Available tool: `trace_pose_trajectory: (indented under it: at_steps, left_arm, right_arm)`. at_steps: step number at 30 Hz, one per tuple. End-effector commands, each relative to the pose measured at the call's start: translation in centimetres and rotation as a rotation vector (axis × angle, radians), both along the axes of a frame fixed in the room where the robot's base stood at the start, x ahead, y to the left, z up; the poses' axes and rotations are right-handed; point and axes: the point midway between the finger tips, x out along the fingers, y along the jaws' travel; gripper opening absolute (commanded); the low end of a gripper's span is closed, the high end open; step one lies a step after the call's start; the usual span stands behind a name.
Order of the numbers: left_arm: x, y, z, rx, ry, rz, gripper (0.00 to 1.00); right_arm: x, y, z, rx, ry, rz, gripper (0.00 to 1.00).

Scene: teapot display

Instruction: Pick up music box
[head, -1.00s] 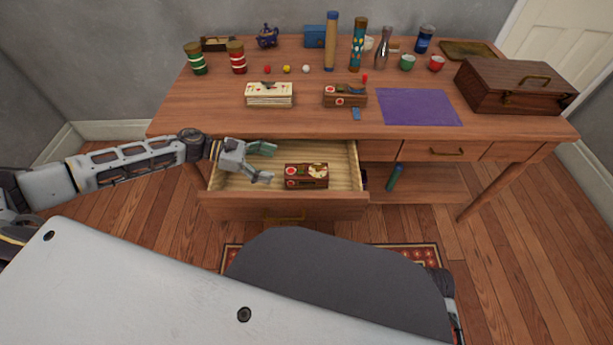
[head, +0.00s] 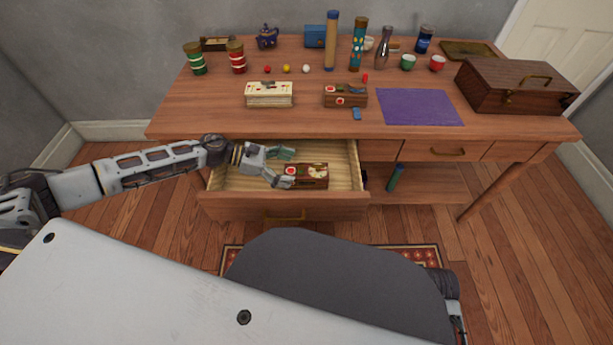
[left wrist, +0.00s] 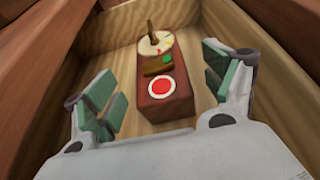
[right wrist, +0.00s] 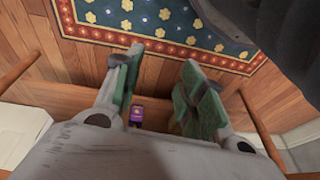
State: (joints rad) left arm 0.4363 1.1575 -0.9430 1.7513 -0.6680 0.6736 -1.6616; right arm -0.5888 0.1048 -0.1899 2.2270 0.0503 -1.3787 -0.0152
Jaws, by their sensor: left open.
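The music box appears to be the small dark red-brown box (head: 308,175) with a red button and a pale disc on top, lying in the open drawer (head: 340,207). In the left wrist view the box (left wrist: 163,98) lies ahead, between the lines of the two fingers. My left gripper (head: 284,168) is open and empty inside the drawer, its fingers at the box's left end. A similar brown box (head: 345,95) with a red button stands on the table. My right gripper (right wrist: 160,82) is open and empty over the floor.
The table top (head: 220,115) holds a cream box (head: 269,94), a purple cloth (head: 419,107), a wooden chest (head: 515,87), and jars and tubes at the back. The drawer walls surround the left gripper closely. A patterned rug (right wrist: 180,25) lies on the floor.

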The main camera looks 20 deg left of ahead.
Motion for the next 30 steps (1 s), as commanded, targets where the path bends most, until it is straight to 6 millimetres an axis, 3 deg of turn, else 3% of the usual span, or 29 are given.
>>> trace_pose_trajectory:
  at_steps: [8,21,30]
  left_arm:
    - [0.4,-0.9,-0.5,-0.001,0.000,0.000,0.84]
    - [1.6,-4.2,-1.9,0.000,-0.001,0.000,0.84]
    - [1.6,-4.5,-2.1,0.000,0.000,0.000,0.84]
  right_arm:
    - [-0.1,0.0,-0.2,0.001,0.001,0.000,0.40]
    - [0.1,0.2,1.0,0.010,-0.020,0.002,0.40]
    - [-0.3,0.2,1.1,0.010,-0.016,0.002,0.40]
